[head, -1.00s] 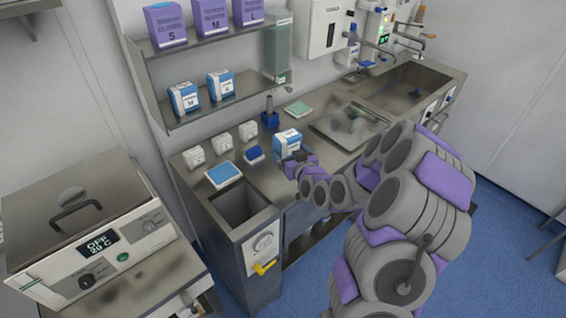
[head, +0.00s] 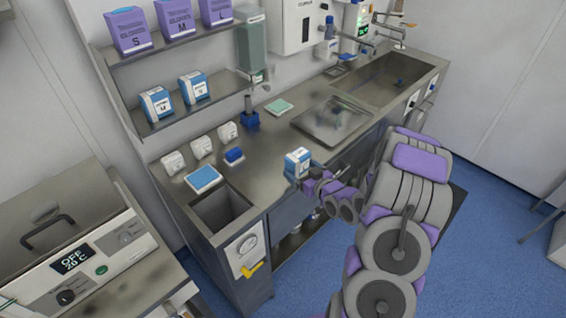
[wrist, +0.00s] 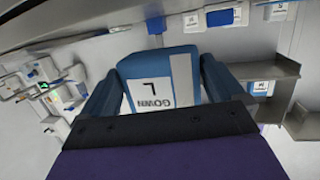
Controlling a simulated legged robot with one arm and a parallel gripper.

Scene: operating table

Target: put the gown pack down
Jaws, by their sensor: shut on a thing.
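The gown pack (head: 298,160) is a small white and blue box near the counter's front edge in the head view.
Small white boxes (head: 202,147), a blue-topped tray (head: 203,178) and a blue block (head: 234,155) stand on the counter's left. An open bin well (head: 220,209) lies before them. Bare counter lies behind the pack. A sink (head: 385,75) is at the right; wall shelves (head: 190,105) hold boxes.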

